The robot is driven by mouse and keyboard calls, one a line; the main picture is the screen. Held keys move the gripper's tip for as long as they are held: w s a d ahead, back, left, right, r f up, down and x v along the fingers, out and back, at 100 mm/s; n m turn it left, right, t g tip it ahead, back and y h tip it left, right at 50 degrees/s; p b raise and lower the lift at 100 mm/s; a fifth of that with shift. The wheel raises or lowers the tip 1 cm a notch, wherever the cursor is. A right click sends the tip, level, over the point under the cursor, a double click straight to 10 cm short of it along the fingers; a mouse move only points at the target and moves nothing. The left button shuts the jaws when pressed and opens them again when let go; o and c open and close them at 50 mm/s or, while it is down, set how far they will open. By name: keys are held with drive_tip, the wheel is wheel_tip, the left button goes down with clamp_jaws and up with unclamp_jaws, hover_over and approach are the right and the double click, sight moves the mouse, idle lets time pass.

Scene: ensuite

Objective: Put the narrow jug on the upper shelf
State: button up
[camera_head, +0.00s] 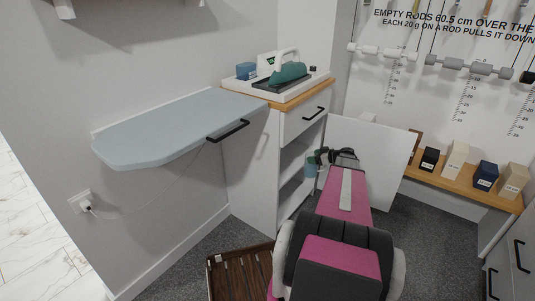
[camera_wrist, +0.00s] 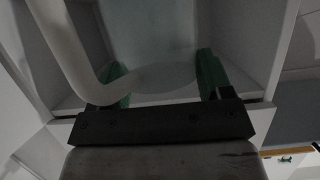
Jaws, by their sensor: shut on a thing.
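My gripper (camera_head: 321,156) is at the open front of the white cabinet (camera_head: 252,170). It is shut on a small blue-grey jug (camera_head: 311,170), mostly hidden behind the gripper in the head view. In the wrist view the green fingertips of my gripper (camera_wrist: 164,82) stand either side of the jug's pale, blurred body (camera_wrist: 160,40). A curved pale tube, perhaps its handle (camera_wrist: 72,55), runs down the left. The upper shelf (camera_head: 291,157) shows beside the jug in the cabinet. I cannot tell whether the jug touches it.
A white panel, seemingly an open door (camera_head: 375,155), stands right of my gripper. A drawer (camera_head: 303,117) is above the opening, with an iron (camera_head: 288,73) on top. A fold-down blue board (camera_head: 180,125) juts out left. A slatted brown crate (camera_head: 238,272) sits on the floor.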

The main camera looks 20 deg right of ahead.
drive_tip(key=w+a+f, duration=0.1)
drive_tip(key=w+a, duration=1)
drive_tip(key=w, duration=0.3)
drive_tip(key=shift+w+a+f, duration=0.15)
drive_tip(key=shift+w+f, duration=0.1)
drive_tip(key=shift+w, duration=0.05)
drive_tip(key=o, duration=1.4)
drive_tip(key=shift+f, duration=0.1)
drive_tip(key=v, duration=1.2)
